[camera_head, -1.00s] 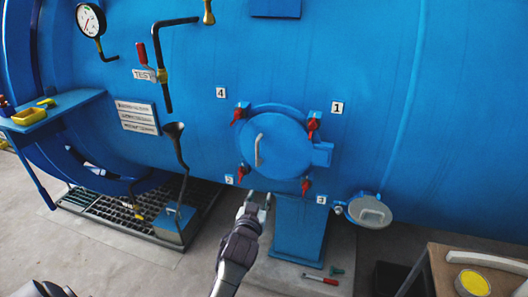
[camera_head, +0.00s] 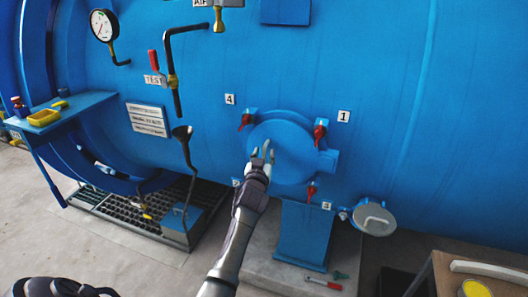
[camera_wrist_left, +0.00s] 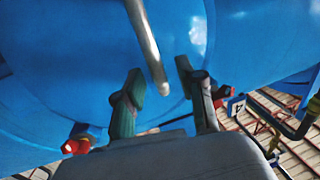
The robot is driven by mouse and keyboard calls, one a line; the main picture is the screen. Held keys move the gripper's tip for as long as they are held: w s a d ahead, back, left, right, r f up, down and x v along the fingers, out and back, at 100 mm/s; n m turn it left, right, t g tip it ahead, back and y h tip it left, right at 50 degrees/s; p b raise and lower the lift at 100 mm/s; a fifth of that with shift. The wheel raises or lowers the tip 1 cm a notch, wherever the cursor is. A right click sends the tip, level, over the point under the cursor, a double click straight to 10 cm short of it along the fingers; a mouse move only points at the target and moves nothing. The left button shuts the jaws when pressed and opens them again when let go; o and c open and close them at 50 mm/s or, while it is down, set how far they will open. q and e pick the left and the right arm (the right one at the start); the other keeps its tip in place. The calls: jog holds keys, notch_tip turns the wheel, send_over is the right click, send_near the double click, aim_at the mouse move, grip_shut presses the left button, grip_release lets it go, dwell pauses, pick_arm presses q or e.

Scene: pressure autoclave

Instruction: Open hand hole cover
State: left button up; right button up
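The round blue hand hole cover (camera_head: 295,145) sits closed against its opening on the blue vessel. Red clamp handles show at label 4 (camera_head: 246,121), label 1 (camera_head: 320,134) and label 3 (camera_head: 311,192); the one by label 2 is hidden behind my arm. My left gripper (camera_head: 263,153) is open in front of the cover's left part, at its grey bar handle. In the left wrist view the handle (camera_wrist_left: 147,42) reaches between the two spread fingers of the gripper (camera_wrist_left: 160,72), without visible grip on either.
A grey lidded port (camera_head: 373,219) sticks out at lower right. A blue pedestal (camera_head: 304,235) stands under the cover. A wooden table (camera_head: 440,275) is at bottom right.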

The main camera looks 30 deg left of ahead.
pick_arm(q)
jog(key=shift+w+a, duration=0.25)
jog(key=shift+w, duration=0.35)
grip_shut()
